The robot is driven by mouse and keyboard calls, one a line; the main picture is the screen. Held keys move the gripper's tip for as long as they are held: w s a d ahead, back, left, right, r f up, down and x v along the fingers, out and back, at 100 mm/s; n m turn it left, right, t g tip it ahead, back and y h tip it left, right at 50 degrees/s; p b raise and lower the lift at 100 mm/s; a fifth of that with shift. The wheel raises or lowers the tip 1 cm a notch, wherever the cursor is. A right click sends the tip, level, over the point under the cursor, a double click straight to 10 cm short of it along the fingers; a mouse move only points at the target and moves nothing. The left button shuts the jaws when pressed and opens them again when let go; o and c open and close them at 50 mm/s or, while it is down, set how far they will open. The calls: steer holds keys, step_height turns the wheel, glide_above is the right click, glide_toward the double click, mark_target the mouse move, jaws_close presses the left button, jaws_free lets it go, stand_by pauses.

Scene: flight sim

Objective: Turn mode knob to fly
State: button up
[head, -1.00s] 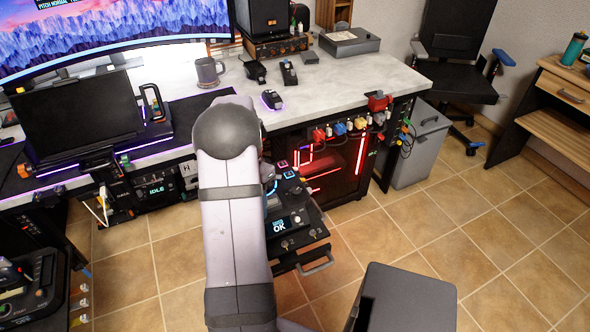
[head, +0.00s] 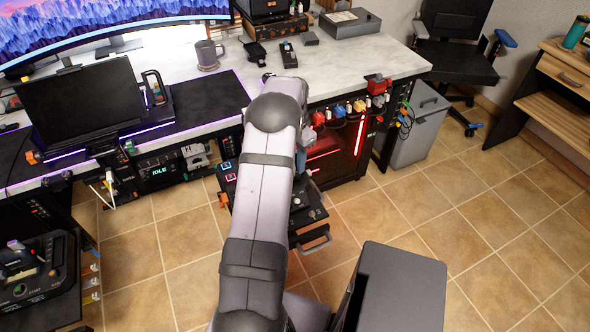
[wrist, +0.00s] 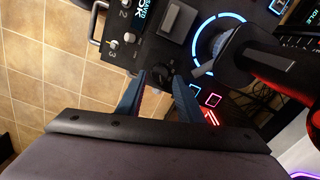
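No knob marked as the mode knob can be read.
A red-lit cabinet (head: 340,155) stands under the desk (head: 370,65). Tiled floor (head: 440,220) is open at right.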

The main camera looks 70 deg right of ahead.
steer(key=shift+f, duration=2.4)
steer(key=c, duration=0.8)
